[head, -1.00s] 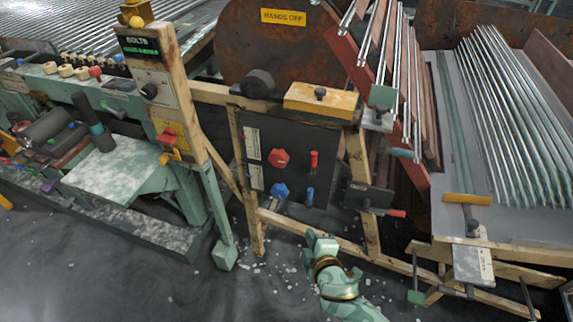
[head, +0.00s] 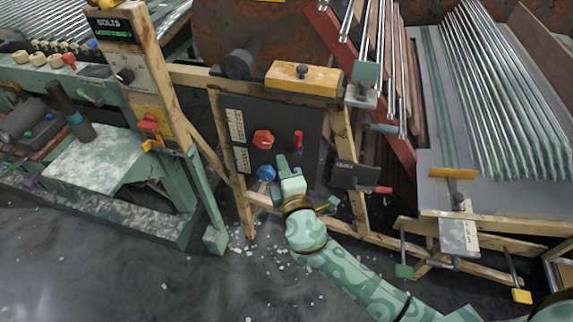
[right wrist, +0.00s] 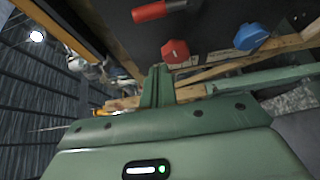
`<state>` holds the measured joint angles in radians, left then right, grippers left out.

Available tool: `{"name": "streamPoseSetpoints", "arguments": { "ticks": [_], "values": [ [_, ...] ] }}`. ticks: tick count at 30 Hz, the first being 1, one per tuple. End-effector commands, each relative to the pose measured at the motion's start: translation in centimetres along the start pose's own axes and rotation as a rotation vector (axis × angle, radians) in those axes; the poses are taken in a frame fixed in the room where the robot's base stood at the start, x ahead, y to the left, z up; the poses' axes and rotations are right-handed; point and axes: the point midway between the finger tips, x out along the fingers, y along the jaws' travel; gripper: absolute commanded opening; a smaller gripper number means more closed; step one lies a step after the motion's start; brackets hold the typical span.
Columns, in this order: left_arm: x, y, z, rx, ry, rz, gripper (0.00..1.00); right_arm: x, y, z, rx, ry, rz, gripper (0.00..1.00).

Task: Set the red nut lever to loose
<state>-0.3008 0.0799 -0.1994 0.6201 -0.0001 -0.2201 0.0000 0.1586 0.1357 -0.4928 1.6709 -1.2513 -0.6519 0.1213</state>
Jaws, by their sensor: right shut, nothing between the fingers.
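The red nut (head: 263,139), a six-sided knob, sits on a dark upright panel (head: 236,110) in the head view. The red lever (head: 298,138) is to its right and stands upright. The blue nut (head: 266,173) is below. My right gripper (head: 283,165) is shut and empty, below the red lever and apart from it, covering the place of the blue lever. The right wrist view shows the red lever (right wrist: 158,10), red nut (right wrist: 175,51) and blue nut (right wrist: 252,36) beyond the shut fingers (right wrist: 158,85). My left gripper is out of view.
A wooden frame surrounds the panel, with a yellow block (head: 302,78) on its top rail. A dark bracket with a red-tipped handle (head: 384,190) juts out at the right. The BOLTS post (head: 148,85) stands left. Open floor lies in front.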

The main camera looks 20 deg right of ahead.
Motion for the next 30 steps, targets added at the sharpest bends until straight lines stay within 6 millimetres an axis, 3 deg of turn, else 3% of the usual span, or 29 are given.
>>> {"name": "streamPoseSetpoints", "arguments": {
  "ticks": [10,18,30],
  "values": [
    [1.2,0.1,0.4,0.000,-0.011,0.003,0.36,7.5,-0.2,0.0,0.000,-0.001,-0.001,0.00],
    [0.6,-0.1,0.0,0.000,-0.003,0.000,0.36,6.1,0.0,3.3,0.000,-0.001,-0.001,0.00],
    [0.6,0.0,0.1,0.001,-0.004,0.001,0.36,5.9,-0.1,3.9,0.000,-0.001,0.000,0.00]
  ]
}}
